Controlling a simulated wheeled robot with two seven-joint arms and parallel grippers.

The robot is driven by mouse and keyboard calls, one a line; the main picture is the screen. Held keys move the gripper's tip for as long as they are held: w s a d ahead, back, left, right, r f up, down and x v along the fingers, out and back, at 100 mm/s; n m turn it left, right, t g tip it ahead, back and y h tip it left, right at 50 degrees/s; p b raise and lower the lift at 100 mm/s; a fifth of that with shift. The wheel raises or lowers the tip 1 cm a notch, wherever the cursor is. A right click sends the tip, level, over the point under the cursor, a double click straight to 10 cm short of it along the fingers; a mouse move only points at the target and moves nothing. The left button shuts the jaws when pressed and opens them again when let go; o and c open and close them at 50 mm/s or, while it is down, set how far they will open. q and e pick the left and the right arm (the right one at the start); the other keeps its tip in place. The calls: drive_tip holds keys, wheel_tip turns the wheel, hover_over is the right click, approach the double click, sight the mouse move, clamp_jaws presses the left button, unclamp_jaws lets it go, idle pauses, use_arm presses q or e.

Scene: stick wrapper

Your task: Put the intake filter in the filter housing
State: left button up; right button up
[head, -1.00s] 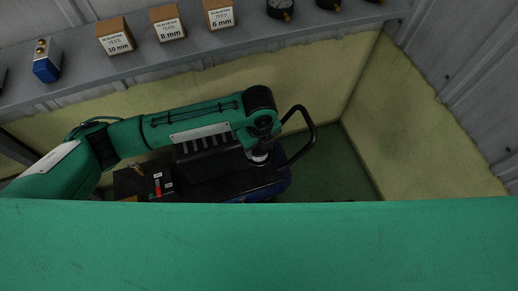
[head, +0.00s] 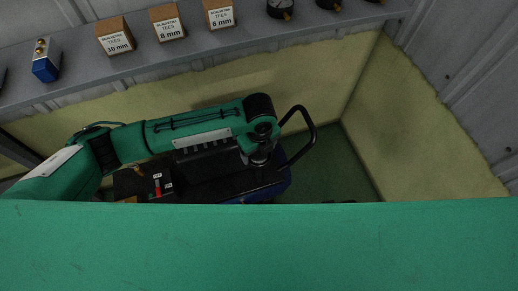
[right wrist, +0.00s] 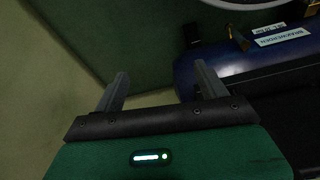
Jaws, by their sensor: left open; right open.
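I cannot make out the intake filter or the filter housing in either view. A dark machine (head: 215,178) with a blue tank, perhaps a compressor, stands below my left arm in the head view. The blue tank (right wrist: 225,62) also shows at the right of the right wrist view. My left gripper (head: 260,158) points down over the right part of the machine; its fingertips are hard to see. My right gripper (right wrist: 160,88) is open, with nothing between its two fingers. It is beside the tank's left end, over the green floor.
A black bent handle (head: 308,130) rises at the machine's right end. A grey shelf (head: 200,50) at the back holds small cardboard boxes (head: 168,24), a blue block (head: 46,68) and gauges (head: 280,8). Green floor (head: 335,170) is clear right of the machine.

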use_arm(q)
wheel_tip(320, 180, up, 12)
drive_tip(key=p, duration=0.1)
use_arm(e)
drive_tip(key=shift+s+f, duration=0.2)
drive_tip(key=shift+f, duration=1.05)
drive_tip(key=shift+s+a+r, duration=0.1)
